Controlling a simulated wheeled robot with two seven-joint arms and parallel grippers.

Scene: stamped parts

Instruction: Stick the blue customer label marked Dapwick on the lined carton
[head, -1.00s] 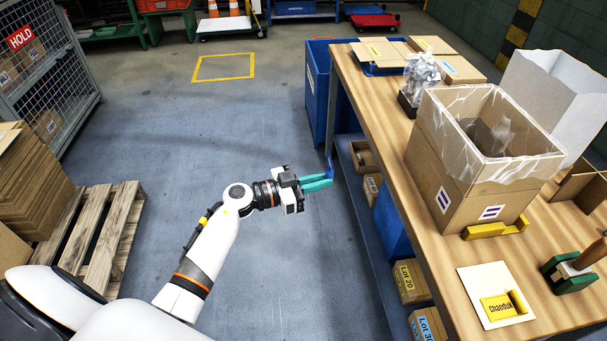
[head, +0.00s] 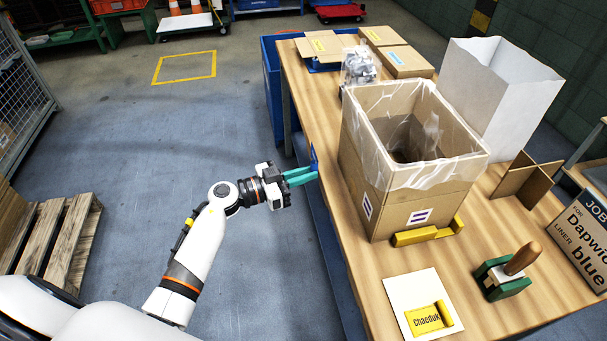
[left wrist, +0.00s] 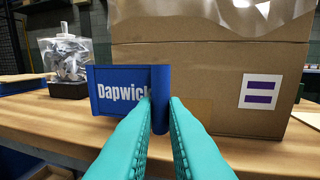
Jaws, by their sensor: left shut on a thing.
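My left gripper (head: 316,172) is shut on the blue label (left wrist: 122,92), which reads "Dapwick" in white in the left wrist view. The label's right edge is curled into a roll between the teal fingertips. The lined carton (head: 418,200) stands open on the bench with a clear liner folded over its rim. The label is at the bench's left edge, in front of the carton in the left wrist view; whether they touch is unclear. White patches with purple bars are on the carton, one at its lower right in the left wrist view (left wrist: 260,92). My right gripper is out of view.
A yellow label marked "Chaeduk" (head: 424,322) lies on a white backing sheet near the front. A yellow corner piece (head: 428,233) sits at the carton's foot.

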